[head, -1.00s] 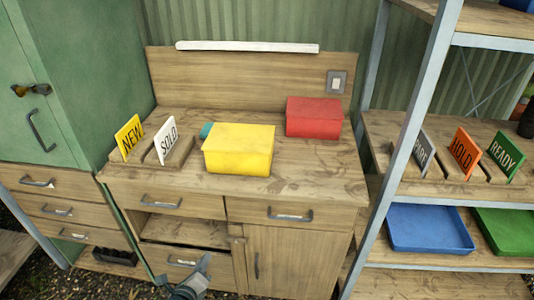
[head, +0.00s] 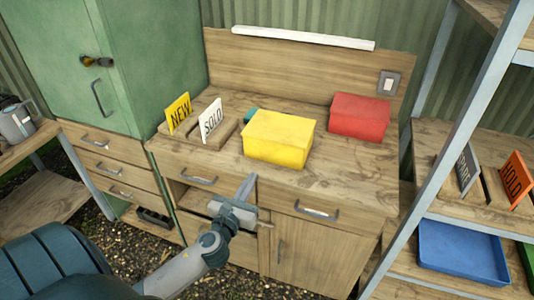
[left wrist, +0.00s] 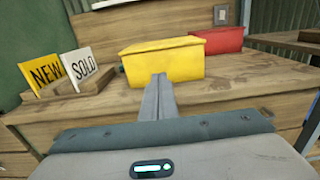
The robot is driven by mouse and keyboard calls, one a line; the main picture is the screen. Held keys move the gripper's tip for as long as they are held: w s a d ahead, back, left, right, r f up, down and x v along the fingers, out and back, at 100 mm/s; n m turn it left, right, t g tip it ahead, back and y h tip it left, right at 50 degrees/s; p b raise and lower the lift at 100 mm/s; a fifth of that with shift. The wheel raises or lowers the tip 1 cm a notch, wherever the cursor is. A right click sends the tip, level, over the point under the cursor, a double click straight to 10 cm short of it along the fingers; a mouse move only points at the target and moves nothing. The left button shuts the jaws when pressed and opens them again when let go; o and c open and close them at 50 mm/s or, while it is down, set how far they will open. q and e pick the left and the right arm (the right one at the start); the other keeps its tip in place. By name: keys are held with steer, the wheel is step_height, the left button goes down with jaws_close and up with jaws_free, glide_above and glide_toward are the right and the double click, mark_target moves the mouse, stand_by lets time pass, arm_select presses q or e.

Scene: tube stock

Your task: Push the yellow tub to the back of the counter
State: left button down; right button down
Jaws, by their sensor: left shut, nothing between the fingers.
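The yellow tub (head: 279,138) sits near the middle of the wooden counter (head: 346,176), a little back from its front edge. It also shows in the left wrist view (left wrist: 165,62), straight ahead of the fingers. My left gripper (head: 246,190) is shut and empty, in front of the counter's front edge. In the left wrist view its fingertips (left wrist: 159,77) overlap the lower front of the tub; in the head view they are apart from it. My right gripper is not in view.
A red tub (head: 359,117) stands behind and right of the yellow one. A teal item (head: 250,116) shows partly behind the yellow tub. NEW (head: 179,112) and SOLD (head: 210,119) signs stand in a wooden holder on the left. A back panel (head: 300,69) closes the counter's rear.

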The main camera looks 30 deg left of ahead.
arm_select(q)
steer(key=p, duration=0.3)
glide_toward(270, 147)
steer(key=x, duration=0.5)
steer(key=shift+w+a, duration=0.1)
steer(key=shift+w, duration=0.05)
steer(key=shift+w+a, duration=0.1)
steer(key=shift+w, duration=0.4)
